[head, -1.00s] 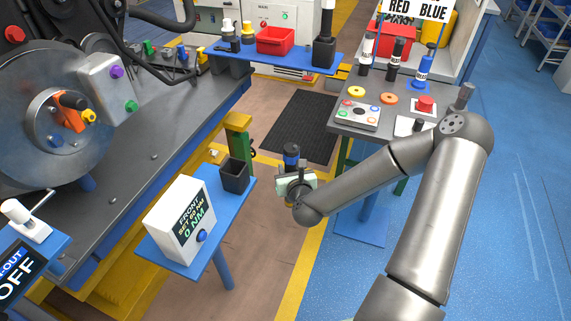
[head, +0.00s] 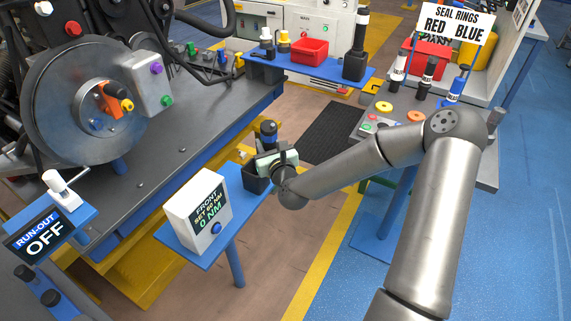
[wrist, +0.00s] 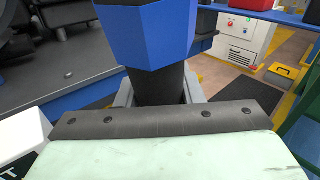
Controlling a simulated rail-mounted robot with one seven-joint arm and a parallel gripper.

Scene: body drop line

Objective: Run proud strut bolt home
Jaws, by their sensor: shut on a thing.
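My gripper (head: 273,155) is shut on a black tool with a blue head (head: 268,129). In the wrist view the black shaft (wrist: 155,85) stands between the fingers, with the blue faceted head above. The tool stands roughly upright beside or over the black holder (head: 254,182) on the front stand; the gripper hides its lower end, so I cannot tell whether it is inside. The white front display box (head: 197,212) reads "0 NM". The disc assembly (head: 75,110) is at the left, with an orange part and blue and yellow ends. I cannot pick out a proud strut bolt.
A run-out display reading OFF (head: 45,235) stands at lower left. The grey bench (head: 165,150) lies behind the holder. A blue shelf (head: 325,72) bears a red bin (head: 310,50) and a tall black tool. A seal-ring table (head: 485,170) is at the right.

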